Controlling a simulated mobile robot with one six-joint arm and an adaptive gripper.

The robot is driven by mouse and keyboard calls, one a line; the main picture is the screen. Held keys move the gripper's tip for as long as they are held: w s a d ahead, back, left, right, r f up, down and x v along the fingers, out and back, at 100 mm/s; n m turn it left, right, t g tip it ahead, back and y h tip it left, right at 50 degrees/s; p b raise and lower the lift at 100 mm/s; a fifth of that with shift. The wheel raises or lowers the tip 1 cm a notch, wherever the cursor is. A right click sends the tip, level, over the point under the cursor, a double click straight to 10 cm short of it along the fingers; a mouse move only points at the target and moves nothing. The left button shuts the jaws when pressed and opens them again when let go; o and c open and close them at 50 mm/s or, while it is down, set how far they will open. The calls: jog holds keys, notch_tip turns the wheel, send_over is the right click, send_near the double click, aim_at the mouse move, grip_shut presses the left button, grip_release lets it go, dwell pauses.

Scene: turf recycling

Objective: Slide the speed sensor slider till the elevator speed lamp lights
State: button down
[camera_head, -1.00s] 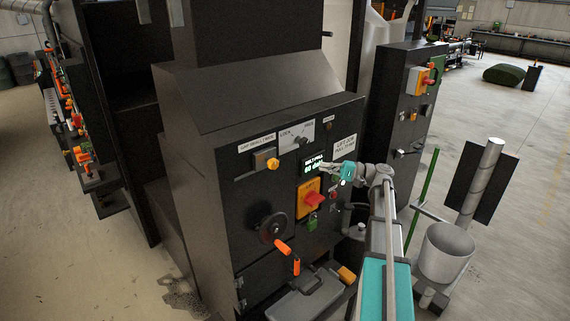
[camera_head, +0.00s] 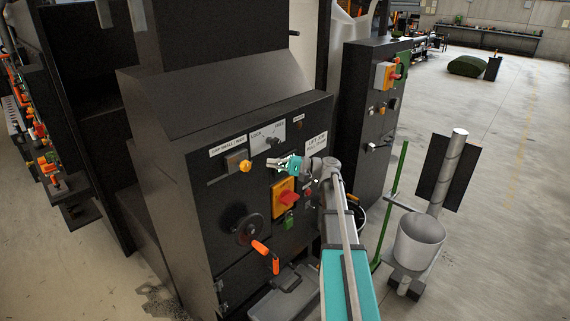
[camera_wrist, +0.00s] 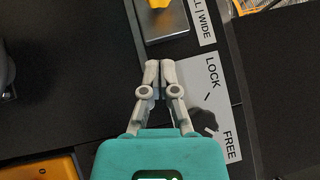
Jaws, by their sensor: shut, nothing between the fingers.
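A grey sliding block (camera_head: 235,160) with a yellow-orange knob (camera_head: 245,166) sits in a slot on the dark control panel, under a label whose end reads "WIDE". I cannot read the words speed sensor on it. In the wrist view the block (camera_wrist: 165,32) and yellow knob (camera_wrist: 159,3) are just beyond my fingertips. My gripper (camera_wrist: 160,64) is shut and empty, with its tips close to the block; contact cannot be told. In the head view my gripper (camera_head: 272,163) is right of the knob. I cannot make out a lit elevator speed lamp.
A LOCK/FREE plate (camera_head: 266,139) with a dark knob (camera_wrist: 204,121) lies right of my fingers. Below are a red-and-yellow switch (camera_head: 285,197), a green padlock (camera_head: 290,220) and a handwheel (camera_head: 246,230) with an orange handle (camera_head: 265,257).

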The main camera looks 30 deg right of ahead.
aim_at(241, 163)
jog(key=shift+s+a+r+p, duration=0.1)
jog(key=shift+a+r+p, duration=0.1)
jog(key=shift+a, duration=0.7)
jog(key=shift+s+a+r+p, duration=0.1)
jog(key=shift+a+r+p, duration=0.1)
jog(key=shift+a, duration=0.7)
jog(key=shift+a+r+p, duration=0.1)
jog(key=shift+a+r, duration=0.1)
jog(key=shift+a, duration=0.7)
jog(key=shift+s+a+r, duration=0.1)
jog(key=shift+s+a, duration=0.1)
jog(key=shift+a, duration=0.35)
jog(key=shift+d, duration=0.1)
